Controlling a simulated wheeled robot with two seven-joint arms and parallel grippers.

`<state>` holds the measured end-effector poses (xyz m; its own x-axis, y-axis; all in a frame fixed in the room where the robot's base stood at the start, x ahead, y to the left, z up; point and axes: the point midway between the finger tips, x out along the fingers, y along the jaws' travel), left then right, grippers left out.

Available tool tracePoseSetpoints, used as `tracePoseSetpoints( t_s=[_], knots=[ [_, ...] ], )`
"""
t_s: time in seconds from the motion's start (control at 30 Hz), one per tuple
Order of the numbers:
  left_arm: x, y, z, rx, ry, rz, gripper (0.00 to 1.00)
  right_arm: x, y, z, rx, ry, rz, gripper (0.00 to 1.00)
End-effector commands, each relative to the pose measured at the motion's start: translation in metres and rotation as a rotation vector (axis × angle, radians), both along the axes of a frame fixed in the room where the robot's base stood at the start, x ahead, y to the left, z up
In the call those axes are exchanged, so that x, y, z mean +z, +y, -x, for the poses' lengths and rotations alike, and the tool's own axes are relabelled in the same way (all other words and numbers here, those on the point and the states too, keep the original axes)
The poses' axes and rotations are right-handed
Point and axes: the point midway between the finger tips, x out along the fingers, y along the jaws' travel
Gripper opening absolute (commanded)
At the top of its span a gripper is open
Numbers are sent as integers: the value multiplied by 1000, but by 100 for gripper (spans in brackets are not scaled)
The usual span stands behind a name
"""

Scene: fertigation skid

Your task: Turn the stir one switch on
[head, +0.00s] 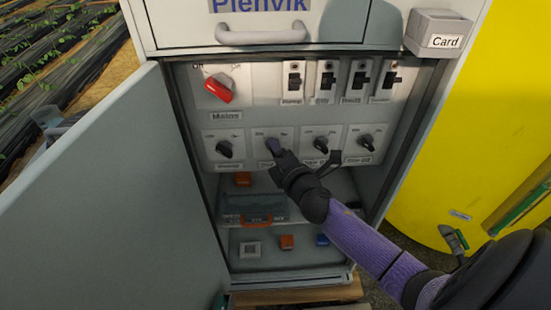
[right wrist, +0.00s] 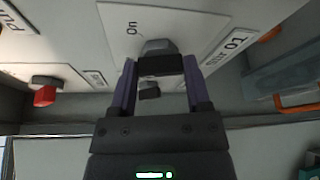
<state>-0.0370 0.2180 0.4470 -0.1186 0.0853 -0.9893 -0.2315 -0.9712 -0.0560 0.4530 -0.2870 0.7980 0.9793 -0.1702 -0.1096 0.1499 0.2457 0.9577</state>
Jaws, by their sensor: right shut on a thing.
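The stir one switch is a dark rotary knob (right wrist: 158,48) on a pale plate in the right wrist view, with "On" and a label ending in "01" beside it. In the head view it is the second knob from the left in the lower row, mostly covered by my gripper. My right gripper (head: 274,147) reaches it from the lower right. In the right wrist view the gripper (right wrist: 159,66) has its two fingers on either side of the knob and is shut on it. The knob's exact pointing direction is hidden. My left gripper is not in view.
A similar knob (head: 224,149) sits to the left, and two more (head: 321,145) (head: 366,142) to the right. Above are the red mains switch (head: 220,89) and several black toggles (head: 327,80). The open cabinet door (head: 110,200) stands left; shelves below hold small blocks.

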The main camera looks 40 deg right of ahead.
Motion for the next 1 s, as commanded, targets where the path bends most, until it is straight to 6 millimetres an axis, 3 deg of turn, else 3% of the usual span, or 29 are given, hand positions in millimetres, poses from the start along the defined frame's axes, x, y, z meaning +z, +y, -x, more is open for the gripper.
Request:
tracePoseSetpoints(
  t_s=[0.03, 0.4, 1.0],
  knots=[
    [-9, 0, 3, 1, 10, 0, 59, -8, 0, 0, -2, -18, -38, 3],
    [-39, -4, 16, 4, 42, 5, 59, -10, -1, 1, -4, -201, -338, 3],
    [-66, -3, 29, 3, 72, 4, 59, -11, 1, -1, -3, -471, -776, 3]
  ],
)
